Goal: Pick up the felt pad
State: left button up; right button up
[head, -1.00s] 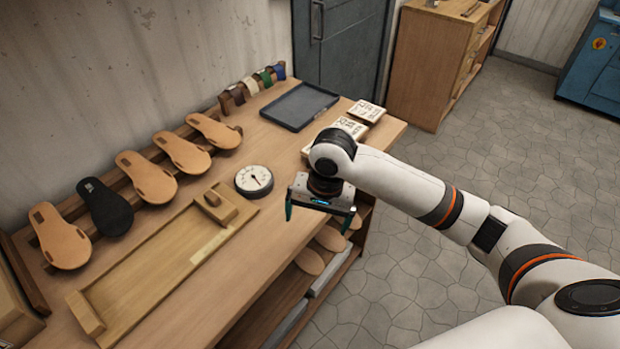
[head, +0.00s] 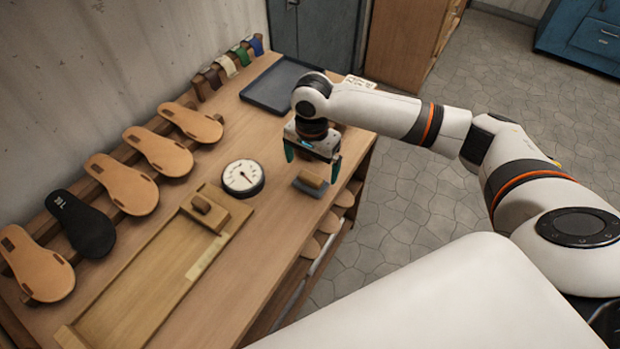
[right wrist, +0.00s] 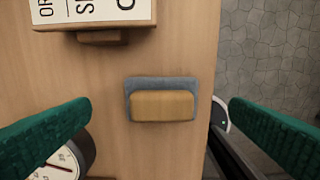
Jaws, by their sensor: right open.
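The felt pad (head: 311,190) is a small grey pad with a tan wooden block on top, lying near the bench's right edge. In the right wrist view the grey felt (right wrist: 160,82) shows mainly behind and beside the block (right wrist: 163,106), between the green fingers and apart from both. My right gripper (head: 312,168) is open and empty, pointing down. In the head view it appears just behind and above the pad; its height over it is hard to judge. My left gripper is out of view.
A round dial gauge (head: 243,178) stands left of the pad. A wooden tray (head: 125,300), a row of sandal soles (head: 122,184) and a dark tray (head: 283,84) share the bench. A lettered box (right wrist: 95,12) lies beyond the pad.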

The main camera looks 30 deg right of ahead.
aim_at(311, 176)
jog(key=f, duration=0.2)
jog(key=f+p, duration=0.1)
jog(key=shift+s+a+f, duration=0.25)
jog(key=shift+s+f, duration=0.05)
jog(key=shift+f, duration=0.55)
jog(key=c, duration=0.9)
jog(key=shift+c, duration=0.9)
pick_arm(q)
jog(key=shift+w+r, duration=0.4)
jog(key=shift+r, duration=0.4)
pick_arm(e)
jog(key=shift+w+r, duration=0.1)
jog(key=shift+r, duration=0.1)
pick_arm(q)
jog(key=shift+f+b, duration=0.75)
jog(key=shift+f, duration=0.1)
pick_arm(e)
notch_tip(311, 176, up, 10)
jog(key=shift+f, duration=0.1)
